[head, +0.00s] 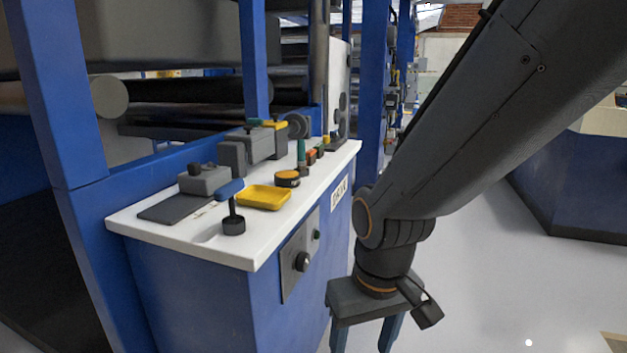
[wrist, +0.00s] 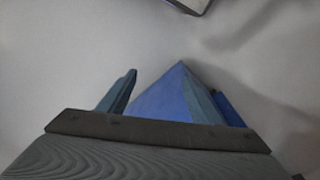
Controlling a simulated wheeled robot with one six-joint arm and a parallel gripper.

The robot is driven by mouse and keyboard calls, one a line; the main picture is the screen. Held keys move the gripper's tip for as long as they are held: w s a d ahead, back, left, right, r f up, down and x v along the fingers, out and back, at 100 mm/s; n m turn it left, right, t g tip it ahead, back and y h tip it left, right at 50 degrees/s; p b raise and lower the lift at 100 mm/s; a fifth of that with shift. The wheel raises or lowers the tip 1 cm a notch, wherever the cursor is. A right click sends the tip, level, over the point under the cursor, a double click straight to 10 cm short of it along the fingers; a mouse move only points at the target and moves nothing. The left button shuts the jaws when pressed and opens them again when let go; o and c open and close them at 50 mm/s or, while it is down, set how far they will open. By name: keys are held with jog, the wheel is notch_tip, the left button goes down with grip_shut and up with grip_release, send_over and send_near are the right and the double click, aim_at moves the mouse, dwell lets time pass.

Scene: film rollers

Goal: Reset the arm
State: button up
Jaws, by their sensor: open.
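My arm reaches down from the upper right of the head view. My gripper (head: 366,338) hangs fingers-down in front of the blue cabinet's right side, below the level of its white top. Its fingertips run past the bottom edge of the head view. In the wrist view my gripper (wrist: 172,95) shows two blue-grey fingers spread apart. The fingers are open and I see nothing held between them. A blue corner (wrist: 170,95) shows between and behind the fingers, against grey floor.
The blue cabinet (head: 190,290) has a white top (head: 190,228) bearing a yellow tray (head: 264,196), a blue-handled lever (head: 231,200) and several small parts. A control panel (head: 300,258) with a black knob is on its side. Blue frame posts and rollers stand behind. Open floor (head: 490,270) lies right.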

jog(key=s+a+r+n+g, duration=0.1)
jog(key=s+a+n, duration=0.1)
jog(key=s+a, duration=0.3)
jog(key=d+r+m+p, duration=0.3)
jog(key=d+r+p, duration=0.5)
jog(key=r+p, duration=0.2)
jog(key=s+d+r+m+p, duration=0.1)
jog(key=d+r+m+p, duration=0.1)
jog(key=d+r+p, duration=0.6)
notch_tip(320, 180, up, 4)
jog(key=p, duration=0.7)
jog(key=shift+s+d+f+m+h, duration=0.2)
jog(key=shift+s+d+m+h, duration=0.1)
jog(key=shift+m, duration=0.1)
